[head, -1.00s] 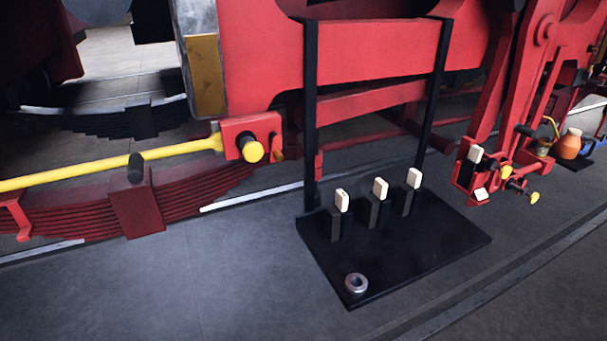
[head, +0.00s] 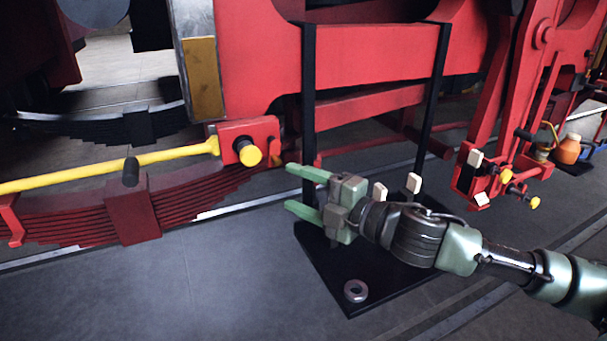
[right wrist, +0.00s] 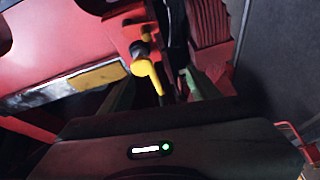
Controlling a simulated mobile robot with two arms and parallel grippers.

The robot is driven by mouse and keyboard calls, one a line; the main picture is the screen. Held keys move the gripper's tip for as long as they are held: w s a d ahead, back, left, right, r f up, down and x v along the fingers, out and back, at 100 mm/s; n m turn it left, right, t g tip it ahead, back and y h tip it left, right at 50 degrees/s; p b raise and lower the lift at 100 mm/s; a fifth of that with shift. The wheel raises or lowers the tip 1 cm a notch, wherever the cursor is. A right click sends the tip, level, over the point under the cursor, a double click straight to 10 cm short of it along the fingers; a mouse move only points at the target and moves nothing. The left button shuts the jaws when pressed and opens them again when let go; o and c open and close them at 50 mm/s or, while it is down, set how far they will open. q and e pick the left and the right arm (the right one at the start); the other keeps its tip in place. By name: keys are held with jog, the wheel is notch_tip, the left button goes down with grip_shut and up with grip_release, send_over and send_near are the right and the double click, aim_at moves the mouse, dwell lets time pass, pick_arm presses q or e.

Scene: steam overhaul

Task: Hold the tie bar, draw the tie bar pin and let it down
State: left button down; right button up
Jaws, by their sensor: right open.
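The yellow tie bar (head: 90,173) runs from the left edge to a red bracket (head: 262,134) and carries a black grip (head: 131,171). The tie bar pin, with a yellow head (head: 249,155) and dark collar, sits in the bracket at the bar's right end. My right gripper (head: 291,188) is open and empty, its fingers pointing left, to the right of and a little below the pin head. In the right wrist view the yellow pin head (right wrist: 147,72) shows beyond and between the open fingers, apart from them. My left gripper is out of view.
Below my right arm is a black stand (head: 345,285) with white-topped posts and a metal ring (head: 356,291). Its two uprights (head: 308,110) rise behind the gripper. A red leaf spring (head: 75,215) lies under the bar. The floor at lower left is clear.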

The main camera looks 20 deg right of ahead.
jog(key=shift+w+a+r+n+y+p, duration=0.25)
jog(key=shift+w+a+r+n+p, duration=0.25)
jog(key=shift+w+p, duration=0.4)
jog(key=shift+w+a+r+n+y+p, duration=0.2)
jog(key=shift+w+a+r+n+p, duration=0.1)
jog(key=shift+w+r+p, duration=0.55)
jog(key=shift+w+a+r+n+y+p, duration=0.35)
jog(key=shift+w+p, duration=0.3)
jog(key=shift+p, duration=0.4)
jog(key=shift+a, duration=0.1)
